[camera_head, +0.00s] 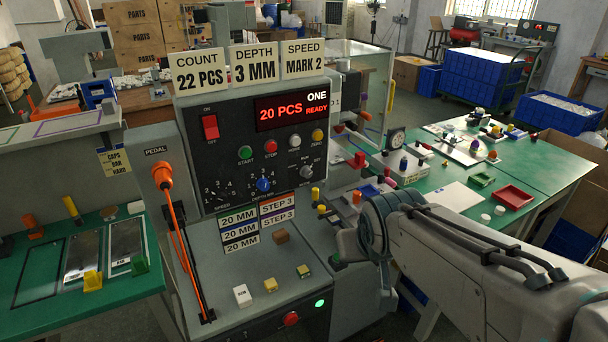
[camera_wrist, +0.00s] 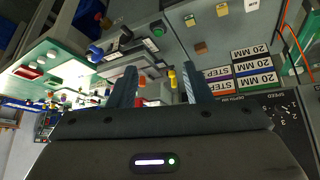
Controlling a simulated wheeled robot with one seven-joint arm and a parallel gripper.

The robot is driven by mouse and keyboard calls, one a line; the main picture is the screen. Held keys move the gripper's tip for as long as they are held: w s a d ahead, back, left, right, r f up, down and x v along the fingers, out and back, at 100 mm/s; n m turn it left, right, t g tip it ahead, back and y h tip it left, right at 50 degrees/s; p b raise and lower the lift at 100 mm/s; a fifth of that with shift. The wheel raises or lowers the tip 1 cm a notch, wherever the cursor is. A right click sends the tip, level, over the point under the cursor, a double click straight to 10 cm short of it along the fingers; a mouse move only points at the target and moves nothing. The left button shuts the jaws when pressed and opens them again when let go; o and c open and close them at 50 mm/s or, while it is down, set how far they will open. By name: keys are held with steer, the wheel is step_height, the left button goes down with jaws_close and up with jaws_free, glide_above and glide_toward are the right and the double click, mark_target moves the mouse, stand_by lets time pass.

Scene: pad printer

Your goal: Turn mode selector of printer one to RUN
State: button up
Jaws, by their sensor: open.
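Printer one's dark control panel (camera_head: 262,140) faces me in the head view; its red display reads "20 PCS ONE READY". The mode selector (camera_head: 307,171) is a small grey round knob at the panel's right side, with a RUN label above it. Its exact pointing is too small to tell. My gripper (camera_wrist: 160,88) is open and empty in the wrist view, which shows the scene upside down. The panel's corner (camera_wrist: 285,108) shows at lower right there; the selector does not show. In the head view my arm reaches in from the right, apart from the selector.
A blue knob (camera_head: 263,185) and green START button (camera_head: 245,152) share the panel. An orange pedal plug (camera_head: 163,176) and cable stand left. Cards (camera_head: 240,232) hang below the panel. Green table (camera_head: 540,150) at right carries small parts.

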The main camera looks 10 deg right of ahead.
steer(key=w+d+f+t+b, duration=0.2)
steer(key=w+d+t+b, duration=0.2)
steer(key=w+t+b, duration=0.55)
steer(key=n+t+y+b, duration=0.1)
steer(key=n+y+b, duration=0.35)
steer(key=y, duration=0.25)
glide_toward(309, 174)
steer(key=shift+m, duration=0.45)
steer(key=x, duration=0.8)
steer(key=shift+w+a, duration=0.1)
jaws_close()
